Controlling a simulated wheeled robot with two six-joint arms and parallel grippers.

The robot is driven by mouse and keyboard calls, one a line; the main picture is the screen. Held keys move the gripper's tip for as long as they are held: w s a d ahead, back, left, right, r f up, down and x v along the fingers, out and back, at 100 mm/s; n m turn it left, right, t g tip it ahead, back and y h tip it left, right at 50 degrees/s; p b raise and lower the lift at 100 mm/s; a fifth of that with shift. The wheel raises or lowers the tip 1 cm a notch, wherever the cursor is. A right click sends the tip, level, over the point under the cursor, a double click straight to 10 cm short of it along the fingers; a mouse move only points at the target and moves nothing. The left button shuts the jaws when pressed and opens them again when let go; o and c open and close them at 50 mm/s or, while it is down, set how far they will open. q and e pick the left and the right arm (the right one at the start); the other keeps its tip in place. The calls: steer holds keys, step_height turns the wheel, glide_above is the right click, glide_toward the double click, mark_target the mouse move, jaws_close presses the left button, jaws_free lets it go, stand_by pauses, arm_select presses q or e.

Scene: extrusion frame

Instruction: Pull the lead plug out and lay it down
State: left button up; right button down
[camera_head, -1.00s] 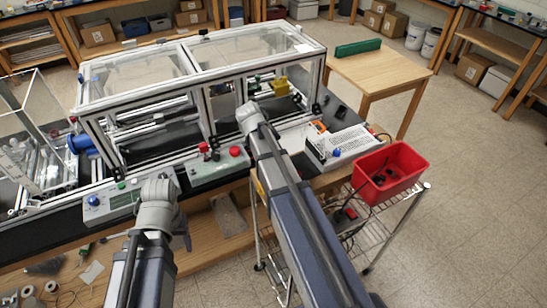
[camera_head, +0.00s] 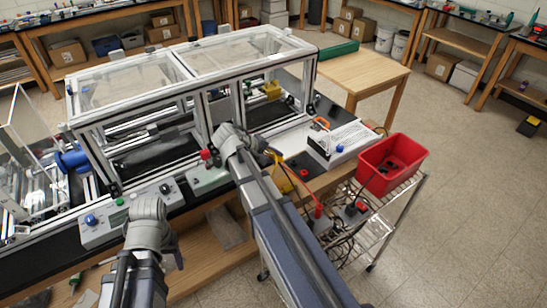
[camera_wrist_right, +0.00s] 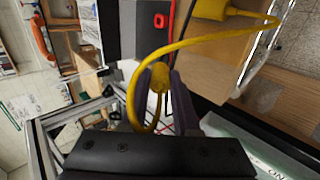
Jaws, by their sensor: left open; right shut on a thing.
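The lead plug (camera_wrist_right: 158,76) is yellow, with a yellow cable looping from it, in the right wrist view. My right gripper (camera_wrist_right: 160,90) is shut on it, and the plug shows between the dark fingers, with no socket visible around it. The yellow cable runs up to a yellow block (camera_wrist_right: 210,9), which also appears in the head view (camera_head: 281,179). In the head view, my right gripper (camera_head: 226,134) is mostly hidden by its arm, over the bench front. My left gripper (camera_head: 147,209) is open beside the control panel; its fingers are barely visible.
A framed enclosure (camera_head: 195,80) with clear panels stands behind my arms. A control box (camera_head: 130,218) sits at its front left. A white device (camera_head: 338,145) and a red bin (camera_head: 391,165) are at the right. The wooden table (camera_head: 362,72) has free room.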

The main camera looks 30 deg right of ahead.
steer(key=shift+f+b, duration=2.7)
steer(key=shift+f, duration=0.15)
steer(key=c, duration=0.6)
jaws_free()
steer(key=p+v, duration=0.5)
steer(key=v, duration=0.1)
steer(key=shift+a+r, duration=0.1)
steer(key=shift+r, duration=0.3)
steer(key=shift+a+r+p, duration=0.3)
steer(key=shift+a+r, duration=0.05)
steer(key=shift+a, duration=0.15)
